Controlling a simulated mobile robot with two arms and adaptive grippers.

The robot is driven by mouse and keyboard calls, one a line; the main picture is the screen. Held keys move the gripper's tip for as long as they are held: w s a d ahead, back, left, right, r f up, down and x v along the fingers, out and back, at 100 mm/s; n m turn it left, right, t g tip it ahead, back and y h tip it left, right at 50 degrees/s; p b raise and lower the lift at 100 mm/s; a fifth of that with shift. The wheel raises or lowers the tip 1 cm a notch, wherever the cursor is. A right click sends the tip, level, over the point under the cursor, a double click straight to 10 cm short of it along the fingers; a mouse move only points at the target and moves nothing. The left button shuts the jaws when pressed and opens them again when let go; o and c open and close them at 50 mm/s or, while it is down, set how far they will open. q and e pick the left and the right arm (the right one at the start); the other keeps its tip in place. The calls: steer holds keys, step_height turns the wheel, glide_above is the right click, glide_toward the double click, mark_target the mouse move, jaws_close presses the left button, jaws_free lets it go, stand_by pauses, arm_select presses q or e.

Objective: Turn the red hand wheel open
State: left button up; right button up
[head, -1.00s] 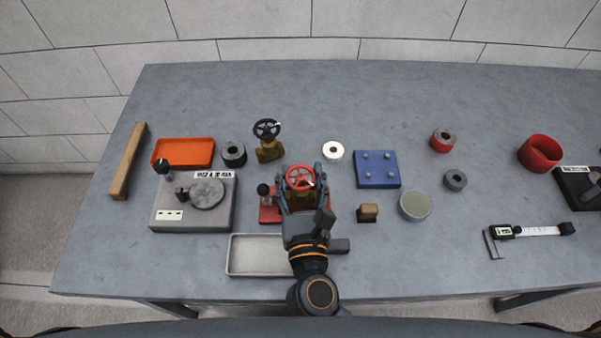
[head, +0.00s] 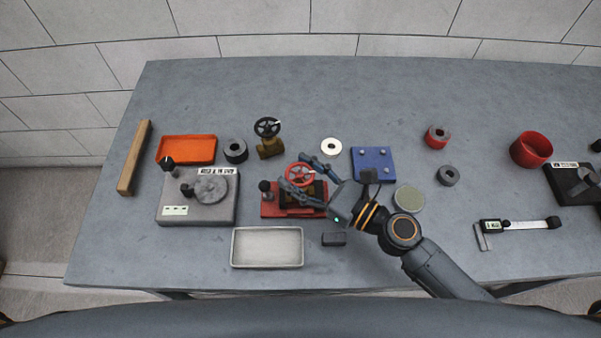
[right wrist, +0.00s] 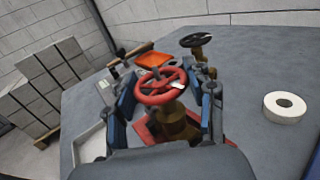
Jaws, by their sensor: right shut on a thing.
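The red hand wheel (head: 299,175) sits on a brass valve body on a red base (head: 270,208), left of the table's middle. In the right wrist view the red wheel (right wrist: 158,88) shows a white mark at its right rim. My right gripper (head: 297,173) reaches in from the lower right, its two fingers on opposite sides of the wheel, shut on it. The wrist view shows the blue-grey fingers left and right of the wheel; the exact contact points are hard to see. My left gripper is not in view.
A second valve with a black hand wheel (head: 267,127) stands behind. A grey tray (head: 233,250) lies in front, a blue plate (head: 373,164) to the right, and a grey block (head: 198,208) with a dial to the left. The table's back right is clear.

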steer(key=n+g+y+b, duration=0.1)
steer(key=n+g, duration=0.1)
steer(key=g, duration=0.1)
steer(key=n+g+y+b, duration=0.1)
steer(key=g, duration=0.1)
steer(key=shift+f+n+y+b, duration=0.25)
steer(key=shift+n+y+b, duration=0.05)
steer(key=shift+n+b, duration=0.1)
steer(key=n+g+b, duration=0.1)
steer(key=g, duration=0.2)
steer(key=n+g+b, duration=0.1)
steer(key=n+g, duration=0.1)
steer(key=g, duration=0.1)
steer(key=shift+w+n+y, duration=0.1)
steer(key=shift+n+y, duration=0.2)
steer(key=shift+y, duration=0.1)
steer(key=n+g+b, duration=0.1)
steer(key=n+g, duration=0.1)
steer(key=g, duration=0.1)
steer(key=n+g+h+b, duration=0.1)
steer(key=n+g, duration=0.1)
steer(key=g, duration=0.2)
steer(key=shift+a+r+n+h, duration=0.1)
steer(key=shift+n+h, duration=0.2)
steer(key=shift+n+g+h+b, duration=1)
steer(key=shift+n+g+h, duration=0.75)
steer(key=shift+g, duration=0.65)
steer(key=shift+s+n+g, duration=0.2)
steer(key=shift+n+g, duration=0.05)
steer(key=shift+g, duration=0.05)
